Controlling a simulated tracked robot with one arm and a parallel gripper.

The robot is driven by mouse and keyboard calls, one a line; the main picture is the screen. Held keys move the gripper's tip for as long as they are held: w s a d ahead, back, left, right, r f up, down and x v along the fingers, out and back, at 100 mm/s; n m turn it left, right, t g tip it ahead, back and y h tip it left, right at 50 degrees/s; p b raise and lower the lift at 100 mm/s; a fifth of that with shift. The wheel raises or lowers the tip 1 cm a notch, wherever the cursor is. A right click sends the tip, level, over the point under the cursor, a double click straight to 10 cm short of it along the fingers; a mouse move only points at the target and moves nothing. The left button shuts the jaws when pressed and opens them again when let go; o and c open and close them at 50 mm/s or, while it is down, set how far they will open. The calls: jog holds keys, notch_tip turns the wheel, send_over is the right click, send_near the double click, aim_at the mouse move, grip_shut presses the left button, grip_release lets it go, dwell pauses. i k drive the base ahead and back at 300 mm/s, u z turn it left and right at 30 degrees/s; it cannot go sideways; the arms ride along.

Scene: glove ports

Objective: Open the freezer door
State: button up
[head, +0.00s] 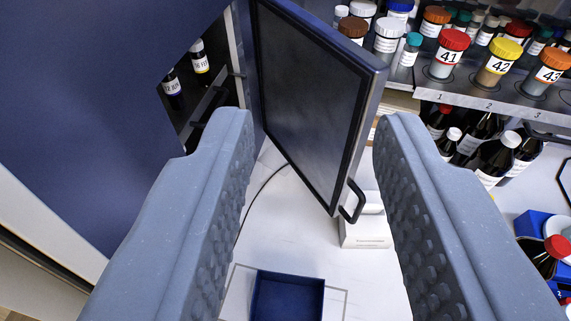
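The freezer door (305,105) is a dark blue panel with a black inner face, swung well away from the blue cabinet (90,100) on the left. Its black handle (354,202) is at the lower right edge of the door. Through the opening, small labelled bottles (199,58) stand on a dark shelf inside the cabinet. My gripper (312,140) is open, its two grey dimpled fingers wide apart at left and right. Nothing is between the fingertips up close; the door and handle show beyond them. The handle appears apart from the right finger.
A metal rack (500,100) with numbered, coloured-cap jars stands at the upper right, with dark bottles (497,158) below it. A blue open tray (288,290) lies on the white surface below. A white box (366,232) sits behind the handle.

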aim_at(320, 91)
jog(key=u, duration=1.15)
jog(key=k, duration=0.7)
jog(key=z, duration=1.15)
jog(key=i, duration=1)
jog(key=u, duration=0.05)
